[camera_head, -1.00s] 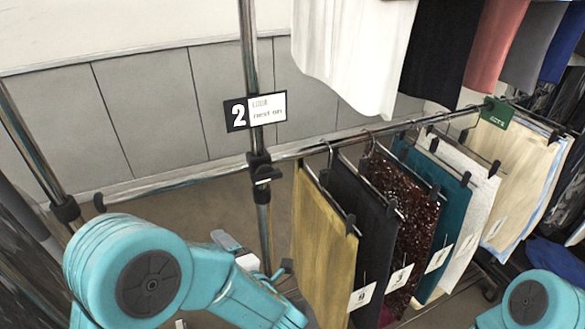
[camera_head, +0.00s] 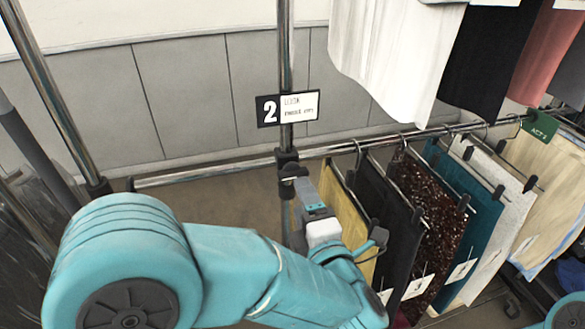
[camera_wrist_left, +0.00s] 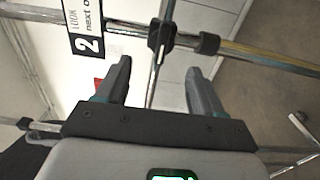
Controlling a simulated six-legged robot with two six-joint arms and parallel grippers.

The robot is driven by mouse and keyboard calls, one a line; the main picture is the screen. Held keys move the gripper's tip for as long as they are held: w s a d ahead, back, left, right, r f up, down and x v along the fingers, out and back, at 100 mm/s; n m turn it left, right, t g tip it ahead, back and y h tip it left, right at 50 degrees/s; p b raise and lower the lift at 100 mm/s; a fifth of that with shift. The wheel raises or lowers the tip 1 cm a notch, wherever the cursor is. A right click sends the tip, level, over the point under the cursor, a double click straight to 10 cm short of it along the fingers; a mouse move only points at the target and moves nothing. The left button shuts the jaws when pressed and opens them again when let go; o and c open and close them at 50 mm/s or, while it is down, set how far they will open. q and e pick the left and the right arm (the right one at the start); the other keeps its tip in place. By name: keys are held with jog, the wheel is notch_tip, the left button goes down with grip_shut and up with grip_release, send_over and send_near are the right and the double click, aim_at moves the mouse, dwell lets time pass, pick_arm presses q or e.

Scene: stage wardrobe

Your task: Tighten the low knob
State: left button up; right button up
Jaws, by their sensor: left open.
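A black clamp (camera_head: 287,158) sits where the chrome post crosses the low rail. A small knob or lever (camera_head: 294,178) juts out just below it, partly hidden by my gripper. My left gripper (camera_head: 306,186) is just below the clamp in the head view, its fingers pointing up towards it. My right gripper is out of view.
A number 2 sign (camera_head: 287,108) is on the post above the clamp. A mustard cloth (camera_head: 346,222) and several other garments hang from the rail close to the gripper's right. A white garment (camera_head: 395,55) hangs above. Floor left of the post is clear.

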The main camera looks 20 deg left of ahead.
aim_at(293, 171)
pick_arm(q)
jog(key=p+x, duration=0.1)
jog(key=x, duration=0.7)
jog(key=shift+w+a+p, duration=0.1)
jog(key=shift+w+p, duration=0.2)
jog(key=shift+p, duration=0.1)
jog(key=shift+w+f, duration=0.15)
jog(key=shift+w, duration=0.2)
jog(key=shift+s, duration=0.15)
jog(key=shift+c, duration=0.9)
jog(key=c, duration=0.9)
